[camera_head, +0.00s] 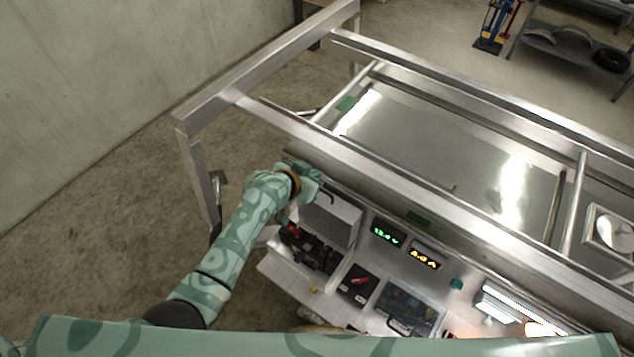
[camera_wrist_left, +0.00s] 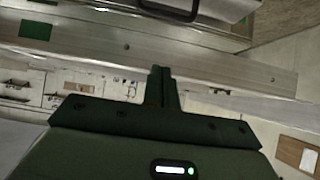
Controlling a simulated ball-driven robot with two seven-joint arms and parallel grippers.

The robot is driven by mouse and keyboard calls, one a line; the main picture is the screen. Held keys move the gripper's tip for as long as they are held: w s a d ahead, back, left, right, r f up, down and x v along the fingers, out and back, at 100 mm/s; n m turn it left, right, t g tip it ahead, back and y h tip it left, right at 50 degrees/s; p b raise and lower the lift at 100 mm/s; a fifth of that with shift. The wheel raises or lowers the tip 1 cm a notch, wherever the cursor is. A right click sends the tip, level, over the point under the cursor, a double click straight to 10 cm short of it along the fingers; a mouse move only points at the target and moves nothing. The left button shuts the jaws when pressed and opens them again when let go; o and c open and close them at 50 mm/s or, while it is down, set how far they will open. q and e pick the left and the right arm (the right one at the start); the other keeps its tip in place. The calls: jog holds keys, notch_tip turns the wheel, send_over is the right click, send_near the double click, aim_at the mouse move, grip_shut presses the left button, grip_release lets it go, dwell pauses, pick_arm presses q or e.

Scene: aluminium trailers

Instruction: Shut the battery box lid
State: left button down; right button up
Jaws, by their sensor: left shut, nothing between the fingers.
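The battery box (camera_head: 305,250) is a metal box at the lower middle of the head view, with dark parts and a bit of red inside. Its lid (camera_head: 330,220) is a plain grey metal panel that stands up, open, at the box's back edge. My left gripper (camera_head: 322,190) is at the lid's upper edge, at its far left corner; whether it touches the lid I cannot tell. In the left wrist view its dark fingers (camera_wrist_left: 162,88) are together with nothing between them. My right gripper is not in view.
An aluminium trailer frame rail (camera_head: 390,185) runs just behind the lid. A green-lit display (camera_head: 386,232) and an amber-lit display (camera_head: 425,256) are right of the box. A dark-topped case (camera_head: 405,305) sits in front. A concrete wall (camera_head: 90,80) is at left.

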pick_arm(q)
jog(key=b+x, duration=0.1)
jog(key=x, duration=0.1)
jog(key=b+x, duration=0.1)
jog(key=x, duration=0.2)
jog(key=b+x, duration=0.1)
jog(key=x, duration=0.1)
jog(key=shift+w+a+f, duration=0.1)
jog(key=shift+a+f, duration=0.1)
jog(key=shift+f, duration=0.45)
jog(key=shift+s+a+f+p, duration=0.2)
jog(key=shift+s+a+p, duration=0.05)
jog(key=shift+s, duration=0.15)
jog(key=shift+s+a+f+p, duration=0.2)
jog(key=shift+s+a, duration=0.05)
jog(key=shift+s, duration=0.15)
jog(key=shift+s+a+f, duration=0.25)
jog(key=shift+s+a, duration=0.1)
jog(key=shift+d, duration=0.15)
jog(key=shift+f, duration=0.15)
